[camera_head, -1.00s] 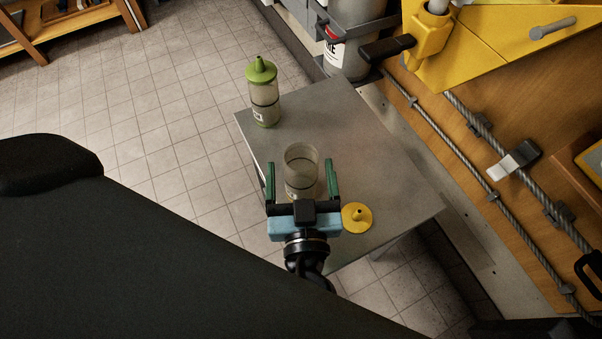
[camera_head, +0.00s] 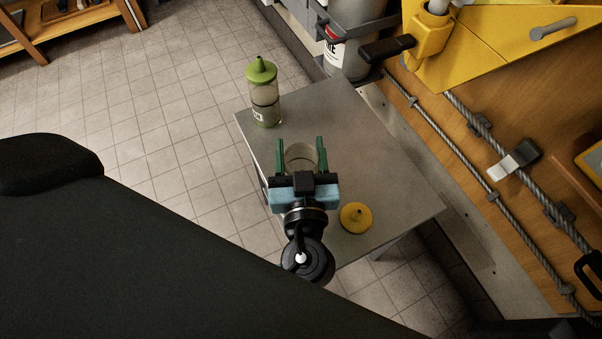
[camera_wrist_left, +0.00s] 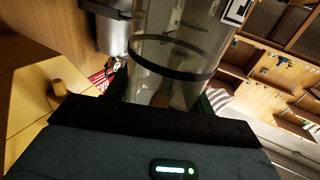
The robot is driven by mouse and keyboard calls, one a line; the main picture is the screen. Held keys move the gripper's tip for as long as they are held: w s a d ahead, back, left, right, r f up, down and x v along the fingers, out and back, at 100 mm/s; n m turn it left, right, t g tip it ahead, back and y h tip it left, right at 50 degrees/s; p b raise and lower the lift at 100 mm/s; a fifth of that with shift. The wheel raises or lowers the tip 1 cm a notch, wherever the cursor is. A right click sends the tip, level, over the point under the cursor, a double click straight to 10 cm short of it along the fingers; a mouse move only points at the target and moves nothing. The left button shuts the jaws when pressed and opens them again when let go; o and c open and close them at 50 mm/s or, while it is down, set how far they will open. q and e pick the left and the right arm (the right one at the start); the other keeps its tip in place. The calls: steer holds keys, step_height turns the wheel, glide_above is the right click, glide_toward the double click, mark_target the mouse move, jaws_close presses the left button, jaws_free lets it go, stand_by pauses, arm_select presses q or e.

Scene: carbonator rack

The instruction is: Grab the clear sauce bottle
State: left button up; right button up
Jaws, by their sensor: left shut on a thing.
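The clear sauce bottle (camera_head: 301,156) is open-topped, without a lid, and stands on the small grey table. My left gripper (camera_head: 301,158) is shut on it, with one green finger on each side. The gripper body hides the bottle's lower part in the head view. In the left wrist view the clear bottle (camera_wrist_left: 178,50) fills the space between the fingers, with a dark band around it. My right gripper is not in view.
A second bottle with a green cap (camera_head: 262,92) stands at the table's far left corner. A yellow cap (camera_head: 356,217) lies right of my left gripper. The grey table (camera_head: 385,180) is clear on its right. A grey cylinder (camera_head: 350,45) stands behind.

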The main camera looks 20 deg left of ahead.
arm_select(q)
steer(key=shift+c, duration=1.1)
steer(key=shift+r, duration=0.1)
step_height(320, 180, up, 10)
steer(key=p, duration=0.2)
